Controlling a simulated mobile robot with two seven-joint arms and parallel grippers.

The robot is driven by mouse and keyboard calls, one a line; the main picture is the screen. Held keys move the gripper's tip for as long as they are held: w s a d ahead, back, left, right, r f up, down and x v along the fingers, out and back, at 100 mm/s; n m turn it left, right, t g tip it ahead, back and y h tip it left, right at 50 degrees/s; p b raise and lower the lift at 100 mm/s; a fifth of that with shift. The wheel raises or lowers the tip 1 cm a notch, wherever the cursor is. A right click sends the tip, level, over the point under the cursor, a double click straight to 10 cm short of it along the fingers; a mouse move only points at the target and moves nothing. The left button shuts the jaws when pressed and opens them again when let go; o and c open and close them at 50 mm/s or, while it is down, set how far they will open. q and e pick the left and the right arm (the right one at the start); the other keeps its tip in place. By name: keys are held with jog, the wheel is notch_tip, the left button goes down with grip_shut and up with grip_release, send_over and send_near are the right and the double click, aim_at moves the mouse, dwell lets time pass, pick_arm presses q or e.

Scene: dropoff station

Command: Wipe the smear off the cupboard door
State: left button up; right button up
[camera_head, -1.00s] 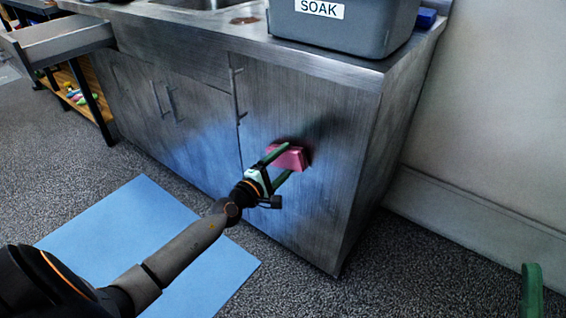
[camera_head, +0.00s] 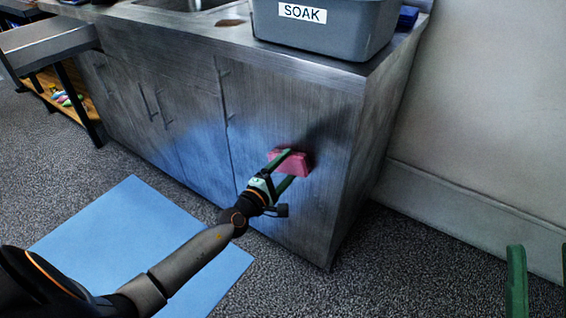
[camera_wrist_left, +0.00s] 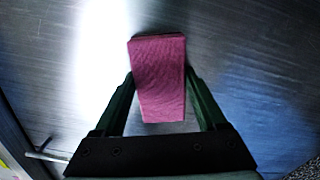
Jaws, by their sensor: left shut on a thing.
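My left gripper (camera_head: 278,174) is shut on a pink sponge-like block (camera_head: 293,164), held against or very close to the cupboard door (camera_head: 262,120) right of the handles. In the left wrist view the block (camera_wrist_left: 158,75) sits between the two green fingers, with the metal door (camera_wrist_left: 240,55) behind it. A dark patch (camera_head: 326,128) lies on the door, up and right of the block; I cannot tell whether it is smear or shadow. My right gripper (camera_head: 540,262) shows only partly at the lower right, its green fingers apart with nothing visible between them.
A grey tub marked SOAK (camera_head: 325,35) stands on the steel counter (camera_head: 215,38) above the door, beside a sink (camera_head: 185,5). Door handles (camera_head: 150,103) stick out at the left. A blue mat (camera_head: 135,240) lies on the carpet. A wall (camera_head: 480,110) rises at the right.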

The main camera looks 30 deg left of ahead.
aim_at(273, 158)
pick_arm(q)
jog(key=shift+d+r+p, duration=0.1)
jog(key=shift+d+p, duration=0.7)
jog(key=shift+d, duration=0.9)
jog(key=shift+s, duration=0.1)
jog(key=shift+a+b, duration=0.35)
jog(key=shift+a, duration=0.4)
jog(key=shift+w+a+b, duration=0.15)
jog(key=shift+a+b, duration=0.1)
jog(key=shift+a, duration=0.45)
jog(key=shift+w+a+b, duration=0.15)
jog(key=shift+a+b, duration=0.05)
jog(key=shift+a, duration=0.45)
jog(key=a+b, duration=0.2)
jog(key=a, duration=0.2)
jog(key=shift+w+r, duration=0.1)
jog(key=shift+d, duration=0.1)
